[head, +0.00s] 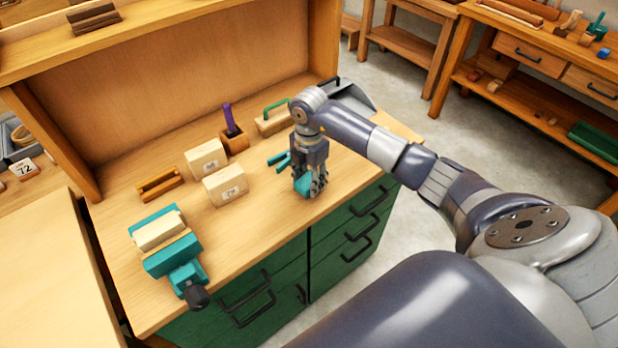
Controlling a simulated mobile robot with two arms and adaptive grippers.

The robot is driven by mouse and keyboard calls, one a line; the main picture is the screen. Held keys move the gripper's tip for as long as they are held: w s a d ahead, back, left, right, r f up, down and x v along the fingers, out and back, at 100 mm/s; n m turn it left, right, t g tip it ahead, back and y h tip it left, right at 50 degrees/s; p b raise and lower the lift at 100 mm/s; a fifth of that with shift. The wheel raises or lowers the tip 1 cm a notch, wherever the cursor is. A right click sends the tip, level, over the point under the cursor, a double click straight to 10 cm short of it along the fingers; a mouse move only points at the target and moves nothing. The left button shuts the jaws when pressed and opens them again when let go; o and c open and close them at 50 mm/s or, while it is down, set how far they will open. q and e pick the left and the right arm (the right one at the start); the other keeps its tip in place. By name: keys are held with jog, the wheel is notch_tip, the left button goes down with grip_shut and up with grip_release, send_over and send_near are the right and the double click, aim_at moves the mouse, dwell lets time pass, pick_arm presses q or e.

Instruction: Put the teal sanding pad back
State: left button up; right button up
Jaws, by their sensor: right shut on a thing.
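My right gripper (311,188) points down over the front right part of the wooden workbench (330,195). It is shut on a teal piece (302,184), which looks like the sanding pad; the fingers hide much of it. It is low over the bench top, and I cannot tell whether it touches the wood. A small open wooden tray (160,185) lies on the bench to the left; it looks empty. My left gripper is not in view.
A teal vise (172,250) is at the front left. Behind are a wooden holder with a purple-handled tool (234,138) and a green-handled block (272,123).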

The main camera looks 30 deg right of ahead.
jog(key=shift+f, duration=0.25)
dwell(0.6)
jog(key=o, duration=1.1)
jog(key=o, duration=0.3)
jog(key=shift+r+p, duration=2.75)
jog(key=shift+r, duration=0.75)
